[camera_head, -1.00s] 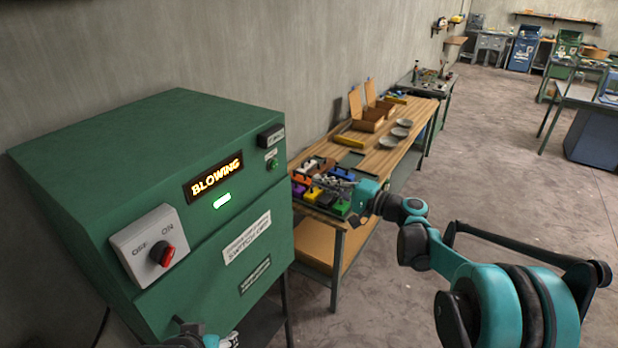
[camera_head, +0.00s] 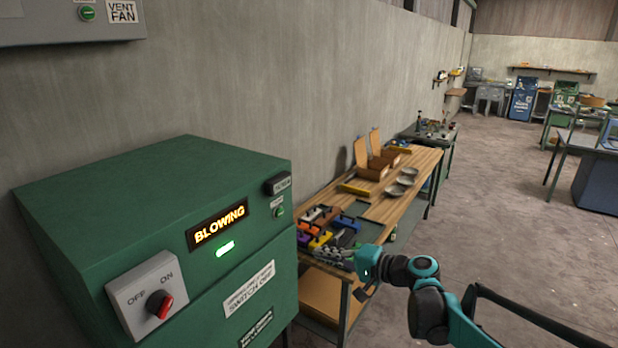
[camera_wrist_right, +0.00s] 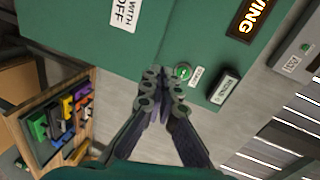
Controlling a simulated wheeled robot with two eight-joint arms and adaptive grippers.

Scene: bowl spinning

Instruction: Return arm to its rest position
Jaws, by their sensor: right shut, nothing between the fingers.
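My right arm comes in from the lower right in the head view, and its gripper (camera_head: 330,258) is held in front of the workbench beside the green machine (camera_head: 110,215). In the right wrist view the fingers (camera_wrist_right: 160,82) are together with nothing between them. Behind them are the machine's green front and a small green button (camera_wrist_right: 183,71). The machine's display (camera_head: 217,225) reads BLOWING, with a lit green light below it. My left gripper is not in view.
The wooden workbench (camera_head: 412,197) carries coloured blocks (camera_head: 318,236), shallow bowls (camera_head: 403,181) and an open box (camera_head: 371,172). A vent fan panel (camera_head: 60,22) hangs on the wall at upper left. The floor (camera_head: 485,215) right of the bench is clear.

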